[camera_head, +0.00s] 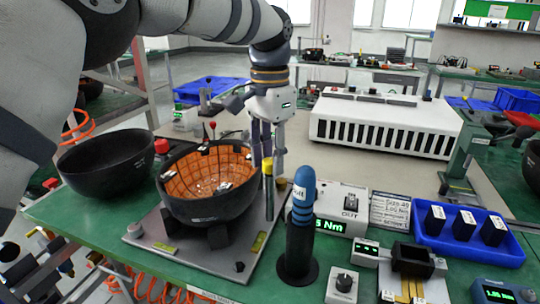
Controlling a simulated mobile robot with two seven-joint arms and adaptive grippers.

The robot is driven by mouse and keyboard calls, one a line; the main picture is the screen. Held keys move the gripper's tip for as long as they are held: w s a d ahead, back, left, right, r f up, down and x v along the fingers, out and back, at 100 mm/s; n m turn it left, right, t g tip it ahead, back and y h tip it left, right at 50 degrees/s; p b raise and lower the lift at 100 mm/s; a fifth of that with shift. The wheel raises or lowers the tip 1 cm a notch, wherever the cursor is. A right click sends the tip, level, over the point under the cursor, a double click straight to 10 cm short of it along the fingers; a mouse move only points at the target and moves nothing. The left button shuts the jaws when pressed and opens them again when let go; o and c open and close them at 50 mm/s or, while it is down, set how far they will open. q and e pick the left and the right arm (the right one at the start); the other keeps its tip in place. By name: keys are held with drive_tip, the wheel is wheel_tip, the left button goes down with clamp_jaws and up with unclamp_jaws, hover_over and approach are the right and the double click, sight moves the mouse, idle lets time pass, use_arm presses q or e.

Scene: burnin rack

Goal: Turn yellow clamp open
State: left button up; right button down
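The yellow clamp appears as a dark upright post with a yellow top (267,167) on the grey fixture plate (272,220), at the right side of a black bowl with an orange tiled inside (207,172). My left gripper (267,166) reaches in from above, fingers pointing down at the clamp's yellow top. The fingertips overlap that top in the picture. Whether they touch or grip it is too small to tell. My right gripper is not in view.
A blue-topped tool (302,205) stands upright in a black holder just right of the plate. A display box (340,208), a blue tray (470,240) with black blocks and small devices fill the right. An empty black bowl (107,165) stands left. A white vented unit (385,125) is behind.

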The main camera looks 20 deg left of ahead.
sight(270, 160)
use_arm(q)
drive_tip(key=shift+o, duration=0.3)
wheel_tip(270, 160, up, 7)
drive_tip(key=shift+r, duration=0.2)
